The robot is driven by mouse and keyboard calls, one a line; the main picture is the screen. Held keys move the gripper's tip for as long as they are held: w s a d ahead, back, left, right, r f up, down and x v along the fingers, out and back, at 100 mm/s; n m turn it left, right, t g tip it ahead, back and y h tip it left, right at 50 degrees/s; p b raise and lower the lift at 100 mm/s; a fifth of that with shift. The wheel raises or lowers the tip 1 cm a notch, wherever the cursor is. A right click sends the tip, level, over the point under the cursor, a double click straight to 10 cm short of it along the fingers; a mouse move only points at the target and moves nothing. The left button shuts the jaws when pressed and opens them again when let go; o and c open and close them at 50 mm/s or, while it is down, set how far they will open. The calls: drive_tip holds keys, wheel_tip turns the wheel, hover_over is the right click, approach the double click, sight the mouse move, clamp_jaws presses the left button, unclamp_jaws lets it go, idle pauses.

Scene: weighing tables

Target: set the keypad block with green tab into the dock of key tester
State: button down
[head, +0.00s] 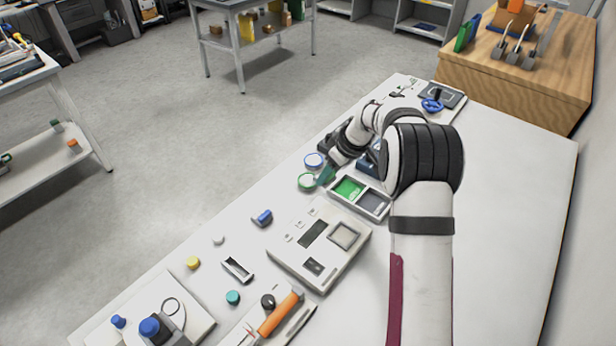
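The key tester (292,262) is a pale, flat box in the middle of the white table. It has a dark screen, a square grey framed area (345,236) that looks like the dock, and a small dark square on its front part. My gripper (328,172) is low over the table beyond the tester, small and partly hidden by my arm. A green-teal piece (325,176) shows at its tip; I cannot tell whether it is held, or whether it is the keypad block. No keypad block with green tab can be made out clearly.
A two-part tray (333,196), green and grey inside, lies behind the tester. Round green (306,182) and blue-rimmed (313,160) items stand near my gripper. A blue piece (262,218), yellow knob (193,263) and orange-handled tool (280,314) lie left and front. The table's right side is clear.

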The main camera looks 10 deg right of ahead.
drive_tip(key=s+d, duration=0.3)
drive_tip(key=s, duration=0.9)
drive_tip(key=shift+n, duration=0.4)
drive_tip(key=shift+s+d+f, duration=0.1)
drive_tip(key=shift+f, duration=1.4)
drive_tip(key=shift+s+d+f, duration=0.1)
drive_tip(key=shift+f, duration=1.4)
drive_tip(key=shift+f, duration=0.6)
drive_tip(key=shift+c, duration=0.9)
unclamp_jaws()
drive_tip(key=shift+r, duration=0.1)
